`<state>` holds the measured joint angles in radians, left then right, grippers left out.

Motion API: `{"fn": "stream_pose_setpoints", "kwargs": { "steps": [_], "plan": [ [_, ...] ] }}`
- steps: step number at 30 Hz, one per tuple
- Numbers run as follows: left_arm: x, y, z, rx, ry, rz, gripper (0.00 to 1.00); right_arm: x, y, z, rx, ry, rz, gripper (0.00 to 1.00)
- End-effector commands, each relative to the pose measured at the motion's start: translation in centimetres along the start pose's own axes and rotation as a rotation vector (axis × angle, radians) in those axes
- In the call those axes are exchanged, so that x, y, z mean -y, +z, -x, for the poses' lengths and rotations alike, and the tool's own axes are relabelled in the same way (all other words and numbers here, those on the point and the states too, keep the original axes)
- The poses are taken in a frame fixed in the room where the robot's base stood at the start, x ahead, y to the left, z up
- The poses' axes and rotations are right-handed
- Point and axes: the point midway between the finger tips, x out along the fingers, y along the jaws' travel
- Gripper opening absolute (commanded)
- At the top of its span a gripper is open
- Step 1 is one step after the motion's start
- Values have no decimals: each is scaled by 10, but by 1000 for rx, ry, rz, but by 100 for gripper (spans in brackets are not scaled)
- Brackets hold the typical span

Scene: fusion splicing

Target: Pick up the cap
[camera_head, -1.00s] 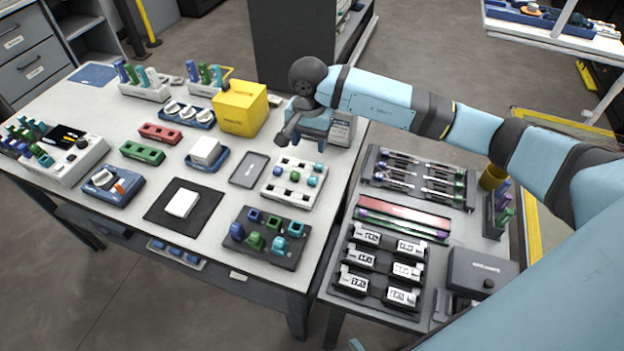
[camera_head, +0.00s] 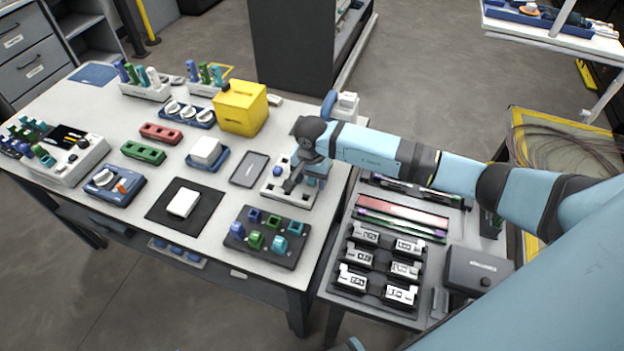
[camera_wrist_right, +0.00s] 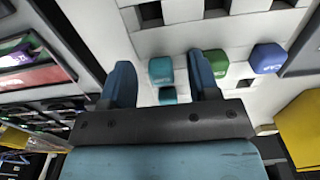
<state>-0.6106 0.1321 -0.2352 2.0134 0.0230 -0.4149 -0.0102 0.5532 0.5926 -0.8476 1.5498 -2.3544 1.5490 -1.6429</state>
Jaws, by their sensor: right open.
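Several small caps sit in a white holed tray (camera_head: 270,191) on the long table. In the right wrist view, a teal cap (camera_wrist_right: 161,71) lies between my fingers, with a smaller teal piece (camera_wrist_right: 167,95) just below it in the picture. In the head view my right gripper (camera_head: 294,184) covers much of the tray. My left gripper is not in view.
A dark tray (camera_head: 290,259) with several coloured pieces stands in front of the white tray. A grey flat tray (camera_head: 249,170) and a yellow box (camera_head: 241,108) are to the left and behind. A side table holds black racks (camera_head: 353,299).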

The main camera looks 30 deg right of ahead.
Motion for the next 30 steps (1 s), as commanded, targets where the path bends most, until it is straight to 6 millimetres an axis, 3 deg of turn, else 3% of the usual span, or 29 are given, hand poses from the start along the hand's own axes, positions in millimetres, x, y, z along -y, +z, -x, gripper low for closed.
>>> {"fn": "stream_pose_setpoints", "kwargs": {
  "steps": [6,12,13,23,30],
  "plan": [
    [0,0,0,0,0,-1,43,0,0,-1,0,-1,0,55],
    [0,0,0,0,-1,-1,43,0,0,0,0,-1,0,9],
    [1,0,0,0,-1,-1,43,0,0,0,0,-1,0,8],
    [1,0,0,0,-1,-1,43,0,0,1,0,-2,0,7],
    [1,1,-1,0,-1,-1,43,1,-1,22,-3,-4,0,7]
  ]
}}
